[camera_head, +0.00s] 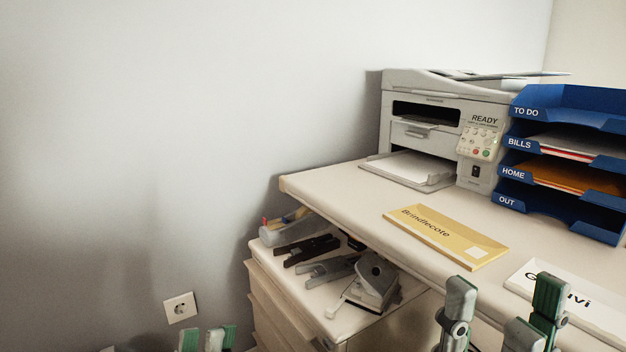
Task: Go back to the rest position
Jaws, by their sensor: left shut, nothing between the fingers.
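My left gripper (208,340) shows only as green and grey fingertips at the bottom edge, left of the drawer cabinet. It is shut and empty; the rest of it is out of the picture. My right gripper (500,315) is at the bottom right, in front of the desk edge. Its grey and green fingers stand apart with nothing seen between them. Its lower part is cut off by the picture edge.
A desk (335,182) bears a printer (425,90), a blue letter tray (512,170), a yellow envelope (425,237) and a white envelope (600,318). A lower drawer cabinet (285,290) holds a hole punch (377,275) and staplers. A wall socket (180,307) is at the left.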

